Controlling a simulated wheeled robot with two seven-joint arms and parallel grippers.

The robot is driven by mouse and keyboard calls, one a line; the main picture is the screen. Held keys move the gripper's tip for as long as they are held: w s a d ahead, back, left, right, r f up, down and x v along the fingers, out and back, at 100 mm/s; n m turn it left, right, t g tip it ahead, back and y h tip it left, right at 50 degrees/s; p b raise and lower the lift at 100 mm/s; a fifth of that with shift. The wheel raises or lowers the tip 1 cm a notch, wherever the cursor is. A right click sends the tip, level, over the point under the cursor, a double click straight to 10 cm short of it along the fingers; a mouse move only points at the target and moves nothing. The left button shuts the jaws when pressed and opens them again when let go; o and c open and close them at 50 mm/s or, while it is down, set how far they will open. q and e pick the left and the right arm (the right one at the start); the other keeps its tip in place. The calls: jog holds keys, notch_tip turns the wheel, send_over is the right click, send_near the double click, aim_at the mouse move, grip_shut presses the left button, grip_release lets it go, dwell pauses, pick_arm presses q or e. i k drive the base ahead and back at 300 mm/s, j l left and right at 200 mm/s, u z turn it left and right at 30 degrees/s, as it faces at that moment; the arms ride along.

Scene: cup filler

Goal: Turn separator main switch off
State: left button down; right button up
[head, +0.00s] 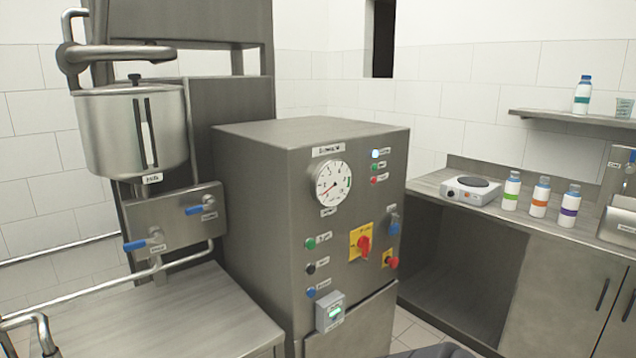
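The separator cabinet (262,190) is a grey metal box in the middle of the head view. On its front, a red rotary switch (364,245) sits on a yellow plate (354,252), which looks like the main switch. Its labels are too small to read, and I cannot tell its exact position. A smaller red knob (392,263) on a yellow plate is to its lower right. Neither of my grippers is in view.
The cabinet front also has a round gauge (332,184), several small buttons and a small display box (331,313). A steel tank (131,130) with blue-handled valves stands left. A counter with a hot plate (470,190) and bottles is right.

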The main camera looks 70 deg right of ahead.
aim_at(364, 241)
jog(key=z, duration=2.25)
